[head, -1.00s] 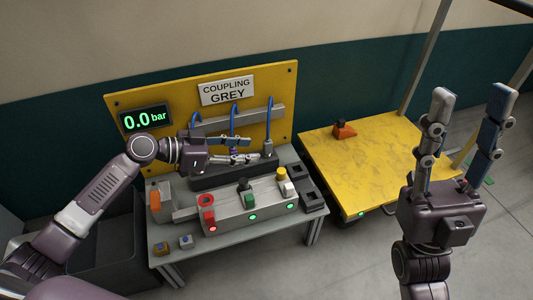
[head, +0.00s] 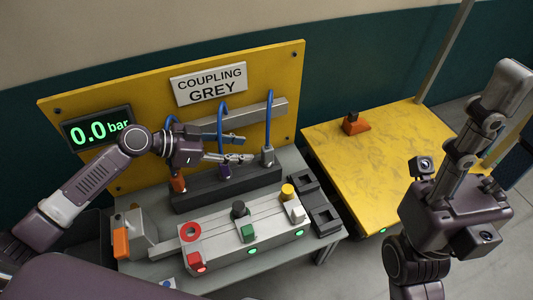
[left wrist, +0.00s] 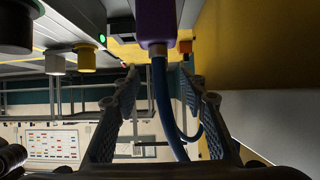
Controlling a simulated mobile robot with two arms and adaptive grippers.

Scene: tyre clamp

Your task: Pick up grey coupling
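The grey coupling (head: 267,156) stands upright in the dark rack (head: 205,192), with a blue hose rising from its top. My left gripper (head: 247,149) is open, its fingertips pointing at the grey coupling from the left and apart from it. The purple coupling (head: 224,172) shows just below the lower finger. In the left wrist view the purple coupling (left wrist: 155,20) and its blue hose appear between the open fingers (left wrist: 160,85); the grey coupling cannot be made out there. An orange coupling (head: 178,183) stands at the rack's left. My right gripper (head: 518,112) is open, partly cut off.
A sign (head: 209,84) reading "COUPLING GREY" and a 0.0 bar display (head: 97,129) are on the yellow panel (head: 278,80). A light block (head: 250,236) with coloured knobs stands in front of the rack. A yellow table (head: 390,155) at right holds an orange item (head: 355,123) and is mostly clear.

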